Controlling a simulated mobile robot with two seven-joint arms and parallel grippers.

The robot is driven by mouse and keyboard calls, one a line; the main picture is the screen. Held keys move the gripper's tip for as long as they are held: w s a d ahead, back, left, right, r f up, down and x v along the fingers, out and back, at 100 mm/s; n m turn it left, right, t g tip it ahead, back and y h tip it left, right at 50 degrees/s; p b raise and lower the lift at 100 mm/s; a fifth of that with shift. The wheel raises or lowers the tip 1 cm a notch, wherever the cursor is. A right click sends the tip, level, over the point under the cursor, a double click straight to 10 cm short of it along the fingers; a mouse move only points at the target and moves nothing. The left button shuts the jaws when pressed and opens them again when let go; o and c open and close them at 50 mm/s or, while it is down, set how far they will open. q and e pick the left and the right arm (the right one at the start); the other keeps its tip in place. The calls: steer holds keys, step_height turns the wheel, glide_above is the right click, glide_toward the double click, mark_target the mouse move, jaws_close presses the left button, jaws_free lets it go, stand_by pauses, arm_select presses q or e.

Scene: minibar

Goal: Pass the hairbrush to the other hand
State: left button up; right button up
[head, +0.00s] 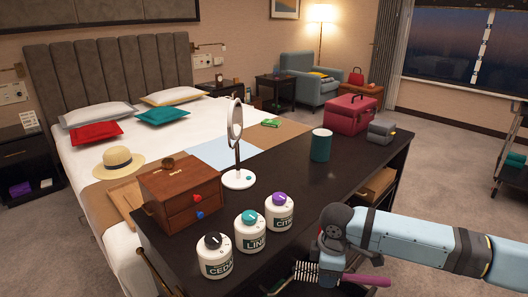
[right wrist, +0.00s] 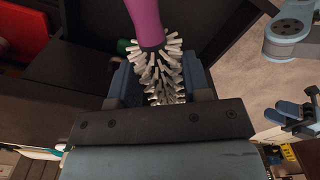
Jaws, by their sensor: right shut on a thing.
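The hairbrush has a magenta handle (head: 368,280) and a head of pale bristles (head: 306,272). It lies roughly level in front of the counter's near edge. My right gripper (head: 331,275) is shut on it between the handle end and the outer bristles. In the right wrist view the hairbrush (right wrist: 147,22) runs between my right gripper's blue fingers (right wrist: 162,88), with bristles between them. The handle points to the top of that view. Blue-and-black parts that look like my left gripper (right wrist: 298,113) show at its right edge; their opening is unclear. No left arm shows in the head view.
The dark counter (head: 340,184) holds a wooden drawer box (head: 180,194), a round mirror (head: 236,128), several white jars with coloured knobs (head: 250,232), a green cup (head: 321,145) and a red case (head: 351,114). Its middle right is clear. The bed stands behind it.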

steer(key=w+d+r+m, duration=0.2)
steer(key=d+r+m, duration=0.6)
steer(key=m, duration=0.8)
arm_select(q)
step_height(320, 180, up, 17)
steer(key=s+a+y+p, duration=0.1)
steer(key=a+p, duration=0.1)
steer(key=p, duration=2.7)
steer(key=shift+s+a+r+g, duration=0.15)
steer(key=shift+s+a+g, duration=0.1)
steer(key=shift+s+g, duration=0.15)
arm_select(e)
steer(key=s+r, duration=0.5)
steer(key=r, duration=0.7)
steer(key=s+r, duration=0.5)
steer(key=r, duration=0.7)
steer(key=shift+d+r, duration=0.35)
steer(key=shift+d, duration=0.1)
steer(key=shift+s, duration=0.1)
